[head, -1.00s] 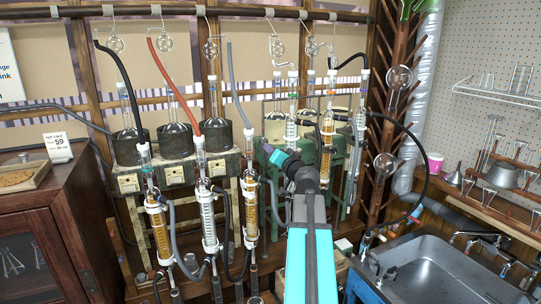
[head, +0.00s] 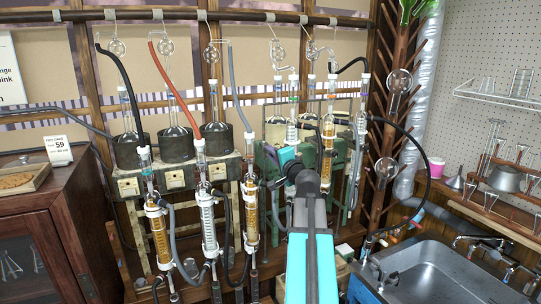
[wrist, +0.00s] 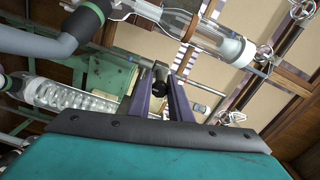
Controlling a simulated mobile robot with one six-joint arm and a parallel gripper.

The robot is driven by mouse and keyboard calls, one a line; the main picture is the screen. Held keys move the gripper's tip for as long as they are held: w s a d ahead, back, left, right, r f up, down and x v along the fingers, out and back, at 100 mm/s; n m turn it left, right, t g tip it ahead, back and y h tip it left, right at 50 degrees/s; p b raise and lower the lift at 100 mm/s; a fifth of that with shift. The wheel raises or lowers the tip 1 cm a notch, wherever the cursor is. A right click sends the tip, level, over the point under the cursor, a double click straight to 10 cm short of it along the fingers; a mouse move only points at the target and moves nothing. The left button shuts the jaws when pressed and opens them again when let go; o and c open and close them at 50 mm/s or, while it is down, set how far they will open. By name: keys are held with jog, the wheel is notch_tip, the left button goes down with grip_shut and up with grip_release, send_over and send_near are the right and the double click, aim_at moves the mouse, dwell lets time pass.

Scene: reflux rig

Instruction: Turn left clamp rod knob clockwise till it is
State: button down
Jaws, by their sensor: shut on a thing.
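A small black knob (wrist: 160,76) shows in the wrist view, at the end of a thin clamp rod. My gripper (wrist: 159,84) has its two purple fingers closed on the knob from either side. How far the knob is turned cannot be told. In the head view my gripper's cyan body (head: 284,156) is among the glassware in front of the green-framed rig, and its fingertips and the knob are hidden there.
Glass condensers (head: 207,222) with hoses stand close to the left of my arm, and an orange-filled column (head: 327,145) stands to the right. A steel sink (head: 430,270) is at lower right.

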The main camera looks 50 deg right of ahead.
jog(key=shift+w+r, duration=0.1)
jog(key=shift+r, duration=0.05)
dwell(0.3)
jog(key=c, duration=1.6)
grip_release()
jog(key=b+v, duration=0.2)
jog(key=v, duration=0.2)
jog(key=b+v, duration=0.2)
jog(key=v, duration=0.2)
jog(key=b+v, duration=0.2)
jog(key=v, duration=0.1)
jog(key=shift+s+a+f, duration=0.1)
jog(key=shift+s+f, duration=0.25)
jog(key=shift+s, duration=0.05)
jog(key=shift+s, duration=0.1)
jog(key=shift+b+v, duration=0.9)
jog(key=shift+b, duration=0.85)
